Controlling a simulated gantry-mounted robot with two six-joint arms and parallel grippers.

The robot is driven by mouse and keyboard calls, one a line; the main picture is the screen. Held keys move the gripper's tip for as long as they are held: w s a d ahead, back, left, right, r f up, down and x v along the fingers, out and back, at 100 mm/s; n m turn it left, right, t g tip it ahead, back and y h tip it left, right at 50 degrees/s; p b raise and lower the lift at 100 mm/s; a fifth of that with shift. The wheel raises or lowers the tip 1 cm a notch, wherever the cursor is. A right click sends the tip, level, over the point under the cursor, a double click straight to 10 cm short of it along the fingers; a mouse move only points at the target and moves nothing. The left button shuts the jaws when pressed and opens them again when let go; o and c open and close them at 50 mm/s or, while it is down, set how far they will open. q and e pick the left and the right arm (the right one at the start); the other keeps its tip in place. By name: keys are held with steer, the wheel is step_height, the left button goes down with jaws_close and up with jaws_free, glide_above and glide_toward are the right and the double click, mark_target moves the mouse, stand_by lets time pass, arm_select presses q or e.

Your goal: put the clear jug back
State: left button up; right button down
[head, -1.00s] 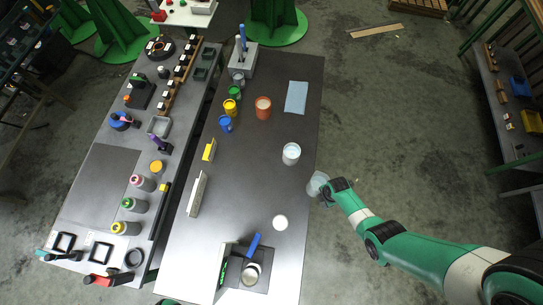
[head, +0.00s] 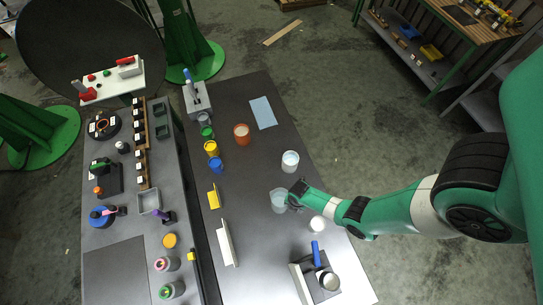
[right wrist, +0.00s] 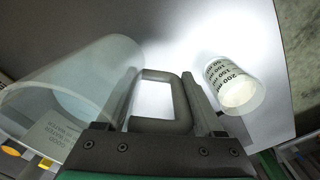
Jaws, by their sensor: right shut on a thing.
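The clear jug (head: 278,201) is over the right part of the dark table, with pale contents low inside. My right gripper (head: 297,190) comes in from the right and is shut on the jug's handle. In the right wrist view the jug (right wrist: 75,85) fills the left side, and its squared handle (right wrist: 165,101) sits between the fingers. A label on the jug is partly readable. I cannot tell whether its base touches the table. My left gripper is not in view.
A clear beaker with white contents (head: 290,161) stands behind the jug. A small white round vessel (head: 317,225) is in front, right. A blue cloth (head: 263,112) lies at the back. Open tabletop lies left of the jug.

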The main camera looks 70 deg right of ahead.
steer(key=shift+s+d+f+b, duration=0.1)
steer(key=shift+d+f+b, duration=0.05)
steer(key=shift+f+b, duration=0.35)
step_height(320, 180, down, 4)
steer(key=b, duration=0.3)
steer(key=shift+b, duration=0.35)
steer(key=shift+f, duration=0.15)
jaws_free()
